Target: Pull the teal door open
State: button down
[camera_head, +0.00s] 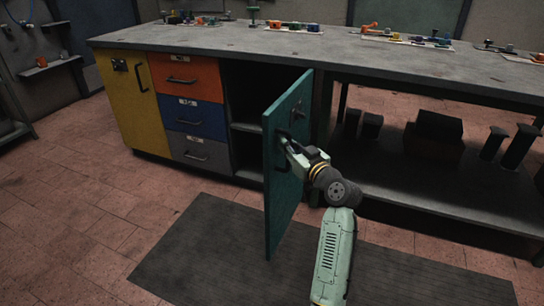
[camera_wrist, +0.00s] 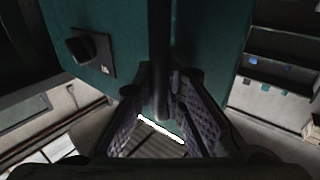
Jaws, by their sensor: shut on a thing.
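The teal door (camera_head: 285,165) stands swung out from the workbench cabinet at a wide angle, with the dark shelved opening (camera_head: 250,100) showing to its left. My gripper (camera_head: 287,145) is at the door's face in the head view, and my arm hides part of the handle. In the wrist view the teal door (camera_wrist: 215,45) fills the upper middle. A dark vertical bar handle (camera_wrist: 160,60) runs down between the two ridged fingers of my gripper (camera_wrist: 163,112), which are shut on it. A black knob on a plate (camera_wrist: 92,50) is beside the handle on the door.
A yellow door (camera_head: 130,100) and orange, blue and grey drawers (camera_head: 190,115) are left of the opening. A dark mat (camera_head: 210,250) lies on the tiled floor under the door. Dark objects stand on the low shelf (camera_head: 400,180) at right. Small tools lie on the worktop (camera_head: 330,45).

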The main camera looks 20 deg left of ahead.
jog(key=d+n+g+y+b, duration=0.2)
jog(key=d+b, duration=0.3)
jog(key=d, duration=0.3)
jog(key=shift+w+d+n+g+y+b, duration=0.15)
jog(key=shift+n+g+y+b, duration=0.2)
jog(key=shift+g, duration=0.45)
jog(key=shift+f, duration=0.1)
jog(key=c, duration=1.6)
grip_release()
jog(key=shift+d, duration=0.1)
jog(key=shift+c, duration=0.2)
jog(key=v, duration=1.2)
